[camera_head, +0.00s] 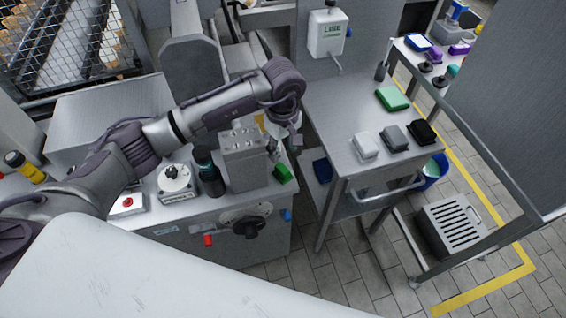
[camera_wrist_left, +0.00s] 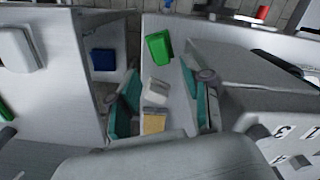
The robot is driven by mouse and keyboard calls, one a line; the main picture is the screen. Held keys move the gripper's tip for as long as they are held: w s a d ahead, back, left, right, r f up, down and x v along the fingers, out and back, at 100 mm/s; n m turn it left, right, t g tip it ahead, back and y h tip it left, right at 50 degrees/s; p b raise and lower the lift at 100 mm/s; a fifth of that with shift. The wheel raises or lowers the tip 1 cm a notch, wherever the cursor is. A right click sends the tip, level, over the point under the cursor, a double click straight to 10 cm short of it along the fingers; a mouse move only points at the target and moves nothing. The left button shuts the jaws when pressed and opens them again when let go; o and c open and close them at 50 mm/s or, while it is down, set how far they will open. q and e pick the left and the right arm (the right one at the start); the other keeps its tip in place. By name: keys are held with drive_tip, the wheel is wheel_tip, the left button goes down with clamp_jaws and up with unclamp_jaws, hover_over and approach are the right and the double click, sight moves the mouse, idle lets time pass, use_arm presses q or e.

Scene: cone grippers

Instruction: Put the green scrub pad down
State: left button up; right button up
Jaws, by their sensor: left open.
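A small green block (camera_head: 282,173), which looks like the green scrub pad, lies on the metal worktop near its right edge. In the left wrist view the green block (camera_wrist_left: 159,47) sits beyond the fingertips, apart from both fingers. My left gripper (camera_head: 287,143) is above the worktop's right end, behind the green block, partly hidden by its own arm. In the left wrist view my left gripper (camera_wrist_left: 163,88) has its teal-padded fingers spread, with nothing held. A white block (camera_wrist_left: 156,90) and a tan block (camera_wrist_left: 154,123) show between the fingers. My right gripper is not in view.
A metal box (camera_head: 245,160) and a dark bottle (camera_head: 208,172) stand left of the green block. A gap separates worktop and cart.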

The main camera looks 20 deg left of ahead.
use_arm(q)
drive_tip(key=shift+r, duration=1.4)
